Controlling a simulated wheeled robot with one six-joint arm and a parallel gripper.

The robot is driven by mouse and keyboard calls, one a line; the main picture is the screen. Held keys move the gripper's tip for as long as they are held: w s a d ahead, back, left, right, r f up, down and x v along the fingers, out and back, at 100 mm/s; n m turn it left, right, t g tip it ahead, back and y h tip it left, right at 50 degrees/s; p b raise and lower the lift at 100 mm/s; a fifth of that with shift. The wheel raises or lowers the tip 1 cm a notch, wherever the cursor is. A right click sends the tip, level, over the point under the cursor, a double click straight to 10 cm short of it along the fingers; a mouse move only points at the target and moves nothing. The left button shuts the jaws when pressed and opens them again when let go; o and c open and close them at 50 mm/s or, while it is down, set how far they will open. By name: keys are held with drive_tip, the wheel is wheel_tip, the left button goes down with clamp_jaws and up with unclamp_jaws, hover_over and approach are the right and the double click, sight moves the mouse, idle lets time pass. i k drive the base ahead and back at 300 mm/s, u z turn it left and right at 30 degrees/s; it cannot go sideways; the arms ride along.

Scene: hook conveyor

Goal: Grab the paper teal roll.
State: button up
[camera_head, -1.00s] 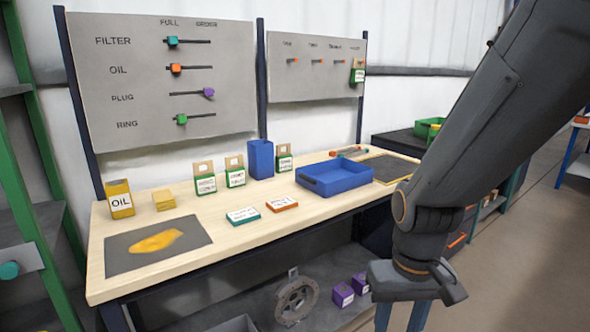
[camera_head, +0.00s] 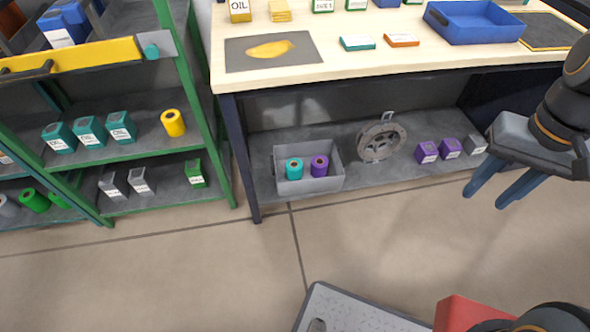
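A teal roll (camera_head: 294,169) stands in a grey bin (camera_head: 310,187) on the low shelf under the workbench. A purple roll (camera_head: 319,166) stands to its right in the same bin. My gripper (camera_head: 497,192) is at the right, well to the right of the bin and in front of the bench. Its two blue fingers are apart with nothing between them.
The workbench top (camera_head: 330,71) overhangs the bin. A metal wheel (camera_head: 381,141) and purple boxes (camera_head: 438,150) share the low shelf (camera_head: 410,180). A green-framed rack (camera_head: 185,80) stands at the left. Floor (camera_head: 200,260) in front is clear on the left.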

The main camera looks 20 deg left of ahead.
sight(294, 166)
drive_tip(key=z, duration=1.3)
drive_tip(key=i, duration=0.8)
drive_tip(key=u, duration=3.05)
